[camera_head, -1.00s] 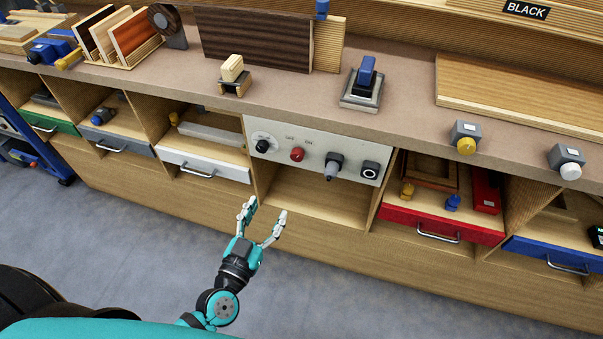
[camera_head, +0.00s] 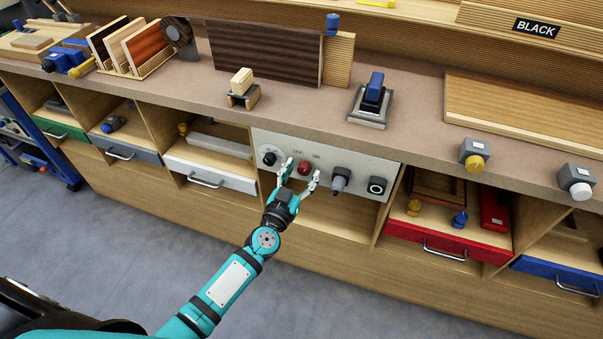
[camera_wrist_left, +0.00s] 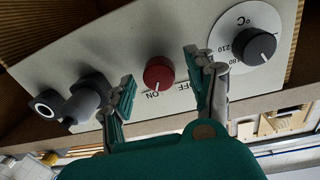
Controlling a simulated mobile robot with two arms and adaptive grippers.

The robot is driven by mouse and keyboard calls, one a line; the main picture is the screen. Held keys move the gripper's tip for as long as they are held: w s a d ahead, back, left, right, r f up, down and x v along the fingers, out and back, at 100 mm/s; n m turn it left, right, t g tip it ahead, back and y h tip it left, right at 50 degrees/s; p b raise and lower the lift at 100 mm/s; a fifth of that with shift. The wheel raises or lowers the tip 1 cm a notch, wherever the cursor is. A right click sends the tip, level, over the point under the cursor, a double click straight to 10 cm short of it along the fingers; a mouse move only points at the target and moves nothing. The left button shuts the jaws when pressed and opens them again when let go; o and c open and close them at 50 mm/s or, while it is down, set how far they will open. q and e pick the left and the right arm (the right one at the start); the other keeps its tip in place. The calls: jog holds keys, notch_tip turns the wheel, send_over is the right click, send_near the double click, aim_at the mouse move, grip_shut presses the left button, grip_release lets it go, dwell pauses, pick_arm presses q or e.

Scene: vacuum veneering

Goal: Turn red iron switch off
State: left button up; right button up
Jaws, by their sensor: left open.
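The red iron switch (camera_head: 305,168) is a round red knob on a pale control panel (camera_head: 325,155) set into the bench front. It also shows in the left wrist view (camera_wrist_left: 158,73), with ON and OFF printed beside it. My left gripper (camera_head: 300,176) is open, its two fingers on either side of the red knob. In the left wrist view a gap shows between each finger and the knob, so it is not gripped. My right gripper is not in view.
A black temperature dial (camera_head: 269,158) sits left of the red knob. A grey plug-like connector (camera_head: 340,180) and a black round button (camera_head: 377,186) sit to its right. Below the panel is an empty cubby. A blue-handled iron (camera_head: 373,98) stands on the bench above.

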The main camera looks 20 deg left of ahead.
pick_arm(q)
jog(key=shift+w, duration=0.15)
jog(key=c, duration=1.2)
jog(key=shift+o, duration=0.2)
jog(key=n+b, duration=0.1)
jog(key=n, duration=0.5)
jog(key=shift+f, duration=0.1)
jog(key=n+b, duration=0.1)
jog(key=n, duration=0.5)
jog(key=shift+t, duration=0.3)
jog(key=o, duration=1.2)
jog(key=shift+c, duration=0.2)
